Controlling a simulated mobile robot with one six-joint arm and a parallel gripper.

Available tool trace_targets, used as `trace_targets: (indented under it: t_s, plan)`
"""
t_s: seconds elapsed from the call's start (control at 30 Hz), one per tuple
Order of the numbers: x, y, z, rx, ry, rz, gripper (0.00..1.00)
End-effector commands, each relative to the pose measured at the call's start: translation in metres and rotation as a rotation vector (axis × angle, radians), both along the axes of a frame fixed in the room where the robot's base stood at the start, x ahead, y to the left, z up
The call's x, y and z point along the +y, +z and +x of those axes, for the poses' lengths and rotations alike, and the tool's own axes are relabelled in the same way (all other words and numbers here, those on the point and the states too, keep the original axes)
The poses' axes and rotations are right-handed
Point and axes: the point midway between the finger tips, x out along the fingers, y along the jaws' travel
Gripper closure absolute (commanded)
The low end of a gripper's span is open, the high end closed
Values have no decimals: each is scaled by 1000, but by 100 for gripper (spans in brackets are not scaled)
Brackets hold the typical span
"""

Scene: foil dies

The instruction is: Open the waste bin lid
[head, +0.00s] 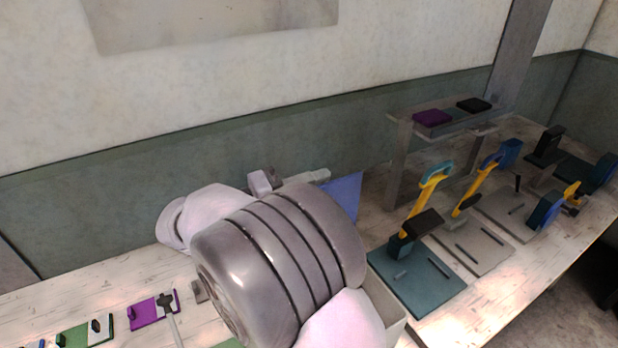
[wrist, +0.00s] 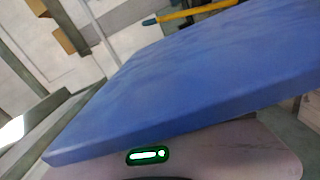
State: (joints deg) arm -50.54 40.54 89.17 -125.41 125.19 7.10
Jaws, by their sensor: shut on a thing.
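The blue waste bin lid (head: 344,196) stands raised and tilted behind my arm in the head view. In the wrist view the lid (wrist: 190,85) is a broad blue panel filling much of the picture. My gripper (head: 321,177) is at the lid's upper left edge and is shut on it; my arm hides much of the grip. The fingertips are hidden behind the lid in the wrist view. A pale box wall, seemingly the waste bin (head: 388,308), shows right of my arm; most of it is hidden.
On the bench at right stand teal and grey plates with yellow-handled lever presses (head: 431,190). A raised shelf (head: 445,126) holds purple and black blocks. A purple plate (head: 152,309) and a green plate lie at lower left. The wall is close behind.

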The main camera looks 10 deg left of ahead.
Motion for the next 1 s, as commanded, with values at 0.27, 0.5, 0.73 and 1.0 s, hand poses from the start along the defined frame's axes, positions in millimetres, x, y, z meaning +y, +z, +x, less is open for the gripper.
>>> trace_targets:
  t_s: [0.27,0.5,0.73,1.0]
  plan:
    - [-6,-3,-8,-32,-5,28,100]
    - [-5,-2,-7,-32,-4,27,67]
    - [-5,0,-7,-34,-2,28,67]
    - [3,2,-12,-36,0,27,67]
